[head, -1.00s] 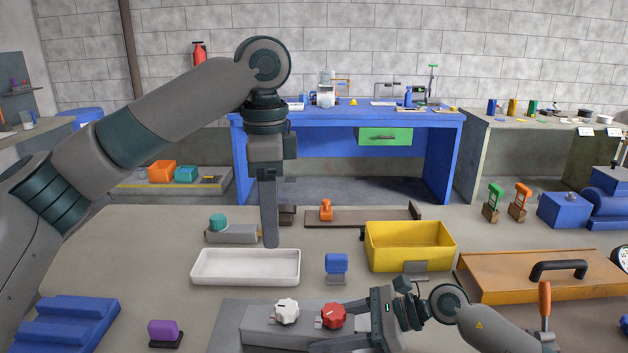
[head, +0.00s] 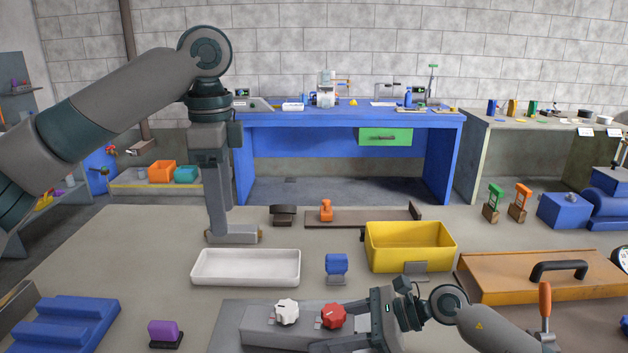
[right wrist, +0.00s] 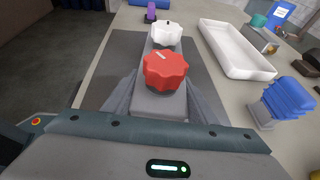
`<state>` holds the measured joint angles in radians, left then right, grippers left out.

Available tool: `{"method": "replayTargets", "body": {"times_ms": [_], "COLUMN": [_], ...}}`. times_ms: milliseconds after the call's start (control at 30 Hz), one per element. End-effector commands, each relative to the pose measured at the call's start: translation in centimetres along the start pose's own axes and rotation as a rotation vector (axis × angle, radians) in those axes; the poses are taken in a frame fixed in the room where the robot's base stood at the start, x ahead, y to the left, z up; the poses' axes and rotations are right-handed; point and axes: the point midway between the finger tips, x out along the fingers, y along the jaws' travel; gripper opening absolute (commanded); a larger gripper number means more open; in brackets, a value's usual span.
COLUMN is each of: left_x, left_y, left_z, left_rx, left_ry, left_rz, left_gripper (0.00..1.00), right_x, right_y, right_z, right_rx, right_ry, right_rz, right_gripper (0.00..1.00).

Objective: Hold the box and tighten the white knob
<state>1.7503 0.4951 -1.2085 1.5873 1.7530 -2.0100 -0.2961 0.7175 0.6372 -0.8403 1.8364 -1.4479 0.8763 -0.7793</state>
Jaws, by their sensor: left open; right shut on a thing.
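The grey box (head: 262,336) lies on a dark mat at the front of the table. The white knob (head: 287,312) and the red knob (head: 333,316) stand on its top, white to the left. My right gripper (head: 335,343) is shut on the box's right end, by the red knob; the right wrist view shows a finger along each side of the box (right wrist: 160,105), with the white knob (right wrist: 164,36) beyond the red one (right wrist: 166,70). My left gripper (head: 216,232) is open, pointing down behind the white tray, well away from the white knob. It hides part of a grey block.
The white tray (head: 246,281) and a blue knob piece (head: 337,264) lie behind the box. A yellow bin (head: 410,262) stands to the right of them. A purple piece (head: 165,330) and a blue ribbed block (head: 66,322) are at front left. Table between tray and purple piece is clear.

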Motion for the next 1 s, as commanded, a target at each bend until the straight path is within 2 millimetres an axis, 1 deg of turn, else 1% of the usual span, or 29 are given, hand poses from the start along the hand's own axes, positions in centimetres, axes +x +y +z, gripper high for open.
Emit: {"method": "replayTargets", "body": {"times_ms": [333, 367, 400, 433, 767, 867, 1000], "left_x": [0.0, 0.0, -0.1, -0.1, -0.1, -0.1, -0.1], "left_y": [0.0, 0.0, 0.0, 0.0, 0.0, 0.0, 0.0], "left_z": [0.1, 0.1, 0.1, 0.1, 0.1, 0.1, 0.1], "left_rx": [0.0, 0.0, 0.0, 0.0, 0.0, 0.0, 0.0], "left_ry": [0.0, 0.0, 0.0, 0.0, 0.0, 0.0, 0.0], "left_rz": [0.0, 0.0, 0.0, 0.0, 0.0, 0.0, 0.0], "left_gripper": [0.53, 0.53, 0.53, 0.53, 0.53, 0.53, 0.53], "right_x": [0.0, 0.0, 0.0, 0.0, -0.1, -0.4, -1.7], "right_y": [0.0, 0.0, 0.0, 0.0, 0.0, 0.0, -0.1], "right_z": [-0.1, -0.1, -0.1, -0.1, 0.0, 0.0, -0.1], "right_rx": [0.0, 0.0, 0.0, 0.0, 0.0, 0.0, 0.0], "right_ry": [0.001, 0.001, 0.001, 0.001, 0.001, 0.001, 0.002], "right_rz": [0.0, 0.0, 0.0, 0.0, 0.0, -0.001, -0.002], "right_gripper": [0.19, 0.59, 0.68, 0.73, 0.73, 0.73, 0.73]}}
